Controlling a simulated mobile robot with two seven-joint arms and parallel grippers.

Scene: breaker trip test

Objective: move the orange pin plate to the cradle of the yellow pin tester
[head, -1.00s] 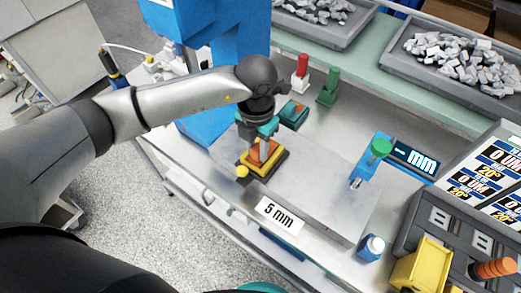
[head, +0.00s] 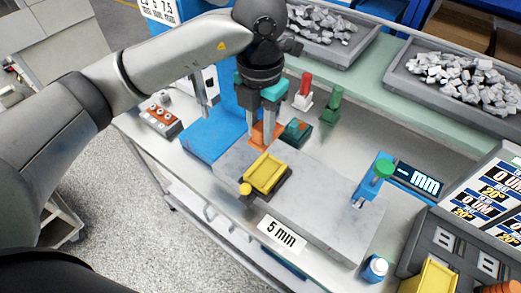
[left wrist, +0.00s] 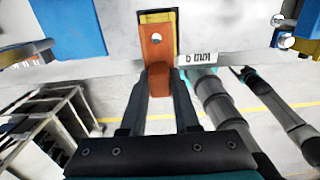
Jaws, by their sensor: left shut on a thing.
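My left gripper (head: 258,125) is shut on the orange pin plate (head: 267,136) in the head view. In the left wrist view the plate (left wrist: 157,45), with a round hole, stands out from between the fingertips (left wrist: 158,82). The yellow pin tester (head: 264,174) sits on a dark base on the grey slab, with a yellow knob at its near left corner. In the head view the plate appears above and behind the tester, and its lower edge is apart from it. Yellow shows behind the plate in the wrist view. I cannot make out my right gripper.
A green device with an orange part (head: 295,131) stands just right of the plate. Behind it are a red post (head: 303,92) and a green post (head: 332,104). A blue clamp with a green knob (head: 378,172) stands on the slab's right end. Mid-slab is clear.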

